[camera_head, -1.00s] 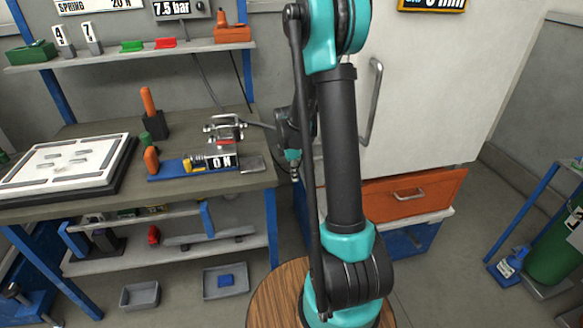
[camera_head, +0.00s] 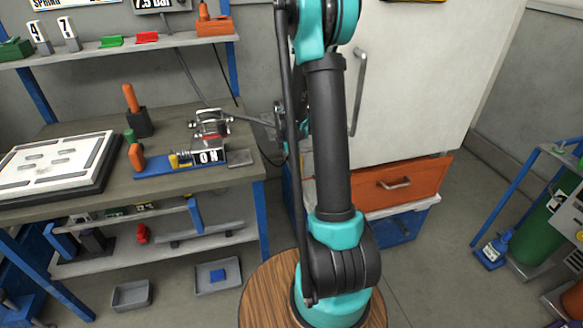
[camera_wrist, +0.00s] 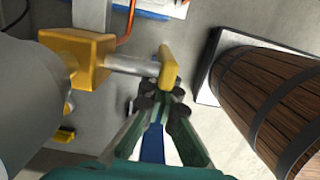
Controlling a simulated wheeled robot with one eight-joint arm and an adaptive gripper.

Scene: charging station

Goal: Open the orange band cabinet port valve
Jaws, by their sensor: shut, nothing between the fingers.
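In the wrist view, a yellow block (camera_wrist: 78,58) joins grey pipes, and a grey stem (camera_wrist: 130,65) runs right from it to a yellow handle (camera_wrist: 168,68). My gripper (camera_wrist: 165,98) has green fingers with dark tips, shut and empty. Its tips lie just below the yellow handle in the picture; I cannot tell whether they touch it. No orange band shows on these pipes. In the head view, my arm hides most of the gripper area and I cannot make out the valve there.
A wooden barrel (camera_wrist: 265,100) stands close at right in the wrist view, and an orange cable (camera_wrist: 127,22) runs above. In the head view, a white cabinet (camera_head: 420,90) with an orange drawer (camera_head: 415,185) stands behind my arm. A workbench (camera_head: 85,200) is at left.

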